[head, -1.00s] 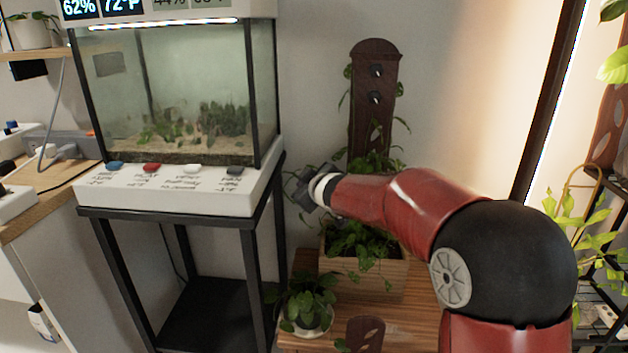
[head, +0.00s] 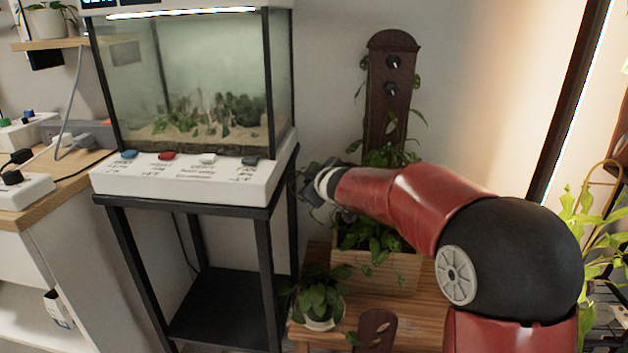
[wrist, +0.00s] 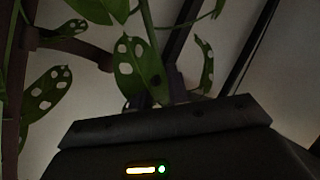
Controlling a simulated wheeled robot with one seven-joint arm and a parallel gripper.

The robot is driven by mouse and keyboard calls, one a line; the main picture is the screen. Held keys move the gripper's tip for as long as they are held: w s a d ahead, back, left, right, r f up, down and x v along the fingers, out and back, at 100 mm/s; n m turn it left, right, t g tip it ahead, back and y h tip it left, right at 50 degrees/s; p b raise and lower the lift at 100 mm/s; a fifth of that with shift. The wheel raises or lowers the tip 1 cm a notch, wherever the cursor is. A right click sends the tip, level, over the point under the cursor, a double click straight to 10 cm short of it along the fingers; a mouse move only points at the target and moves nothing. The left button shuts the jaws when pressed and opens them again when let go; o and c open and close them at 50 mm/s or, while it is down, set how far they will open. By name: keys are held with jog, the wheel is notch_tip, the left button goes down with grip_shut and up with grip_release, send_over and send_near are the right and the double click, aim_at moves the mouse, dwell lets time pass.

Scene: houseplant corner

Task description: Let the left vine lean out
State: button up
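A wooden planter box (head: 376,270) with a dark brown upright board (head: 388,98) and leafy vines on both of its sides stands by the wall. Two black knobs sit on the board. A vine (head: 361,87) hangs along its left edge. My gripper (head: 314,186) is left of the board, above the planter's left end and beside the tank stand. In the wrist view, my gripper's two dark fingertips (wrist: 160,93) show at a green stem (wrist: 150,25) with holed leaves (wrist: 129,67). A brown curved bar (wrist: 72,44) lies left of them. I cannot tell if the fingers grip the stem.
A glass tank (head: 195,90) on a white base with several coloured buttons stands on a black stand (head: 270,245), close to my gripper. A small potted plant (head: 320,297) stands on the wooden bench (head: 412,315) below.

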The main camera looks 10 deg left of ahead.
jog(key=p+v, duration=0.1)
jog(key=v, duration=0.6)
jog(key=shift+s+d, duration=0.15)
jog(key=shift+s, duration=0.2)
jog(key=shift+r, duration=0.1)
jog(key=s+d+m+g+h, duration=0.2)
jog(key=s+d+m+h, duration=0.5)
jog(key=s+d, duration=1)
jog(key=s+d+f+m+g, duration=0.2)
jog(key=s+f+m, duration=0.1)
jog(key=s, duration=0.5)
jog(key=s+d+f+m+g+y, duration=0.1)
jog(key=s+d+f+m+g, duration=0.1)
jog(key=s, duration=0.7)
jog(key=shift+s+d+f+m, duration=0.25)
jog(key=shift+d+f+m, duration=0.25)
jog(key=shift+f, duration=0.3)
